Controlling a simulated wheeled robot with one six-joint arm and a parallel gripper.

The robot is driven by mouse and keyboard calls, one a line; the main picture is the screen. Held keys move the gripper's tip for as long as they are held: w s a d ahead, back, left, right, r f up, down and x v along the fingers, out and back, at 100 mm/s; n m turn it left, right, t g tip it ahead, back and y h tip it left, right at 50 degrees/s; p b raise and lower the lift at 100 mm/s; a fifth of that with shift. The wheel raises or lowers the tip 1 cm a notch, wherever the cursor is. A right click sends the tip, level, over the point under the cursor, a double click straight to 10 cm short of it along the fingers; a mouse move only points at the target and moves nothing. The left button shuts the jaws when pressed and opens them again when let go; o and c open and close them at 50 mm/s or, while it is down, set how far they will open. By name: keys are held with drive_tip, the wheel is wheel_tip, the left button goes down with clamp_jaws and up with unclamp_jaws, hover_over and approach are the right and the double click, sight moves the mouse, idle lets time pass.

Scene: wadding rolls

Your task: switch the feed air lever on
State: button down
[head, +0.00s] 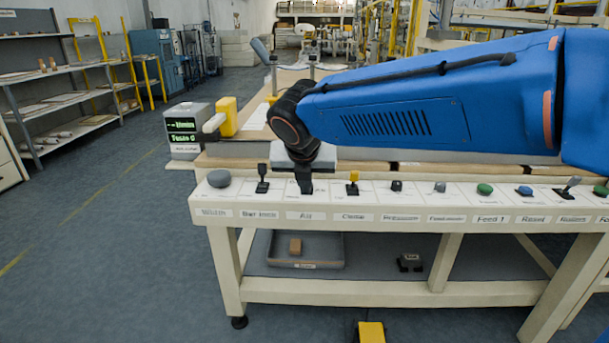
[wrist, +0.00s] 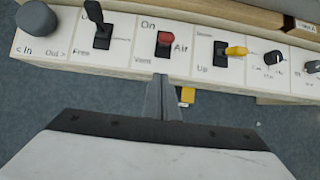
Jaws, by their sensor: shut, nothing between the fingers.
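The air lever (wrist: 165,39) has a red cap on a dark base, on a white plate marked "On" at its far edge, "Vent" at its near edge and "Air" beside it. Its red cap looks foreshortened, so I cannot tell surely which way it leans. My gripper (wrist: 162,80) is shut and empty, its fingertips just on the near side of the lever, by the "Vent" edge. I cannot tell whether they touch the panel. In the head view my gripper (head: 304,187) points down over the plate labelled "Air" (head: 306,215) and hides the lever.
A black lever (wrist: 101,36) stands left of the air lever and a yellow lever (wrist: 235,51) right of it, both close. A grey knob (head: 219,178) is at the panel's left end. A small display (head: 187,131) stands behind. The floor in front is mostly clear.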

drive_tip(key=w, duration=0.3)
drive_tip(key=shift+w, duration=0.1)
drive_tip(key=shift+w+r, duration=0.2)
drive_tip(key=shift+w, duration=0.4)
drive_tip(key=shift+w+r, duration=0.1)
drive_tip(key=shift+w, duration=0.05)
